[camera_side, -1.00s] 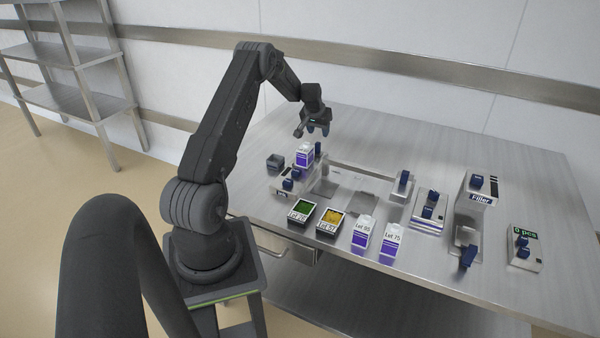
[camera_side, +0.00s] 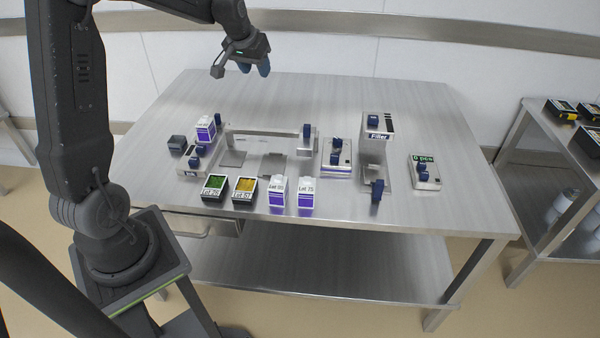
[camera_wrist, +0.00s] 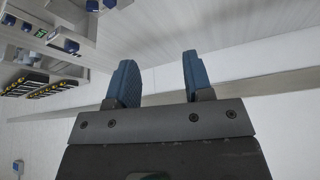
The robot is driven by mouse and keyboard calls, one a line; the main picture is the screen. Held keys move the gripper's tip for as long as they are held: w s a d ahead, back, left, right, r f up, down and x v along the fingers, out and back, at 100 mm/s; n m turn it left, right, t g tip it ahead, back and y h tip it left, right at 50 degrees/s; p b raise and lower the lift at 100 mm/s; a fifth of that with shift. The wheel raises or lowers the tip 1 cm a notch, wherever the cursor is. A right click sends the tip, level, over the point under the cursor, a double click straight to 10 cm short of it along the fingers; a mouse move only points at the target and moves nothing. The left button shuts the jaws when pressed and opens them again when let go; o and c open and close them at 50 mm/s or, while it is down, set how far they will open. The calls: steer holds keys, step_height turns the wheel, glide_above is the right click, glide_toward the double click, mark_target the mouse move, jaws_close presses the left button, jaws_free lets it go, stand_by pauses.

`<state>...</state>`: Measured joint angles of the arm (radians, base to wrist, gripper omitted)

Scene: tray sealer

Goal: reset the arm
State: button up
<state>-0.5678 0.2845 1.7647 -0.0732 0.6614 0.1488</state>
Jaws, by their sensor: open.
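My gripper (camera_side: 254,68) is raised above the back of the steel table (camera_side: 400,95) in the side view, well clear of everything on it. In the wrist view its two blue fingers (camera_wrist: 155,80) stand apart with nothing between them. The wrist view looks past the fingers at the table surface and the pale wall. My arm is bent at the elbow, with the forearm running toward the right.
On the table stand a green tray (camera_side: 214,187), a yellow tray (camera_side: 244,188), several purple-and-white cartons (camera_side: 278,190), a Filler unit (camera_side: 378,125) and a "0 pcs" box (camera_side: 424,172). A side shelf (camera_side: 530,150) is at right. The table's back strip is clear.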

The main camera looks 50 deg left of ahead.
steer(key=s+d+r+m, duration=0.2)
steer(key=s+d+r, duration=0.25)
steer(key=d, duration=0.55)
steer(key=s+d+m+t+h, duration=0.1)
steer(key=s+d+m+h, duration=0.1)
steer(key=s+d, duration=1.4)
steer(key=s+m, duration=0.1)
steer(key=s, duration=0.2)
steer(key=shift+s+d+r, duration=0.15)
steer(key=shift+d, duration=0.05)
